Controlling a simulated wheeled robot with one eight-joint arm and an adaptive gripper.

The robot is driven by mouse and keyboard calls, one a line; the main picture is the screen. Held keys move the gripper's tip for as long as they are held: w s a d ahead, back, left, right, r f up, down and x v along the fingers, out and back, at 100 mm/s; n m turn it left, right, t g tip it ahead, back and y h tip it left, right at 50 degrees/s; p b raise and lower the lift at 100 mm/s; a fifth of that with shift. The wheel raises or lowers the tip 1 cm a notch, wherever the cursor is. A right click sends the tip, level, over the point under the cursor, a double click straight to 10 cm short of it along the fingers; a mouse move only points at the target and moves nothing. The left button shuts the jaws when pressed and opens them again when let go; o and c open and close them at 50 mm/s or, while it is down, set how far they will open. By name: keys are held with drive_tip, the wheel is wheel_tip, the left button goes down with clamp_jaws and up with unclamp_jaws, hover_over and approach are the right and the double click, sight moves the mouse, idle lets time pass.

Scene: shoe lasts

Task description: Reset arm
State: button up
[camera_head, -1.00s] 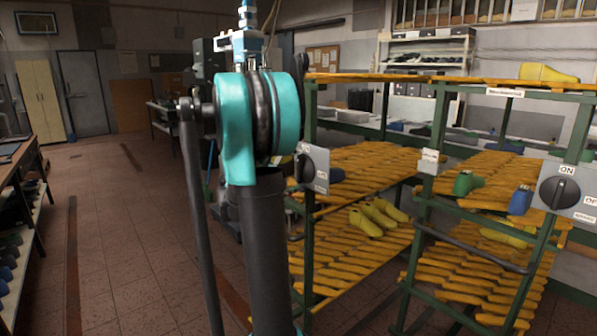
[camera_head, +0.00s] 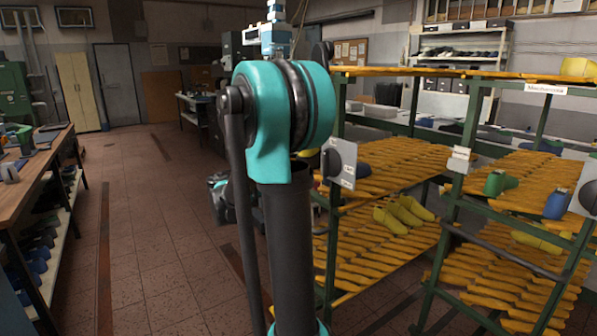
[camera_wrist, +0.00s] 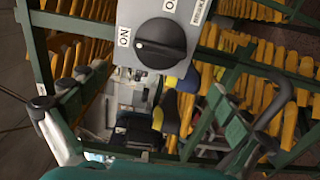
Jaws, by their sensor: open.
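In the wrist view my gripper (camera_wrist: 172,92) has its two fingers spread wide at the left and right, with nothing between them. A grey switch box (camera_wrist: 163,35) with a black knob and "ON" labels is at the top, beyond the fingers. In the head view my teal and black arm stands upright in the middle, and the gripper cannot be made out there. Yellow shoe lasts (camera_head: 398,219) lie on a rack shelf right of the arm. A green last (camera_head: 497,183) and a blue last (camera_head: 557,203) sit on the right rack.
Green-framed racks (camera_head: 455,190) with yellow slatted shelves fill the right side, close to my arm. A switch box (camera_head: 340,163) is on the nearer frame. A workbench (camera_head: 38,150) stands at the left. The tiled floor (camera_head: 150,215) between is clear.

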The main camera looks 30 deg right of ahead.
idle(0.3)
drive_tip(key=s+a+f+t+y, duration=0.1)
drive_tip(key=s+a+f+y, duration=0.35)
drive_tip(key=f, duration=0.35)
drive_tip(key=s+a+f+y, duration=0.4)
drive_tip(key=a+f, duration=0.1)
drive_tip(key=f, duration=0.3)
drive_tip(key=s+a+f+t+y, duration=0.1)
drive_tip(key=s+a+f+y, duration=0.35)
drive_tip(key=f, duration=0.35)
drive_tip(key=s+a+f+y, duration=0.2)
drive_tip(key=a, duration=0.3)
drive_tip(key=s+a+f+m+t+y, duration=0.1)
drive_tip(key=s+a+f+y, duration=0.1)
drive_tip(key=a, duration=0.3)
drive_tip(key=shift+s+a+f+y, duration=0.2)
drive_tip(key=shift+s+a+y, duration=0.15)
drive_tip(key=shift+s+y, duration=0.2)
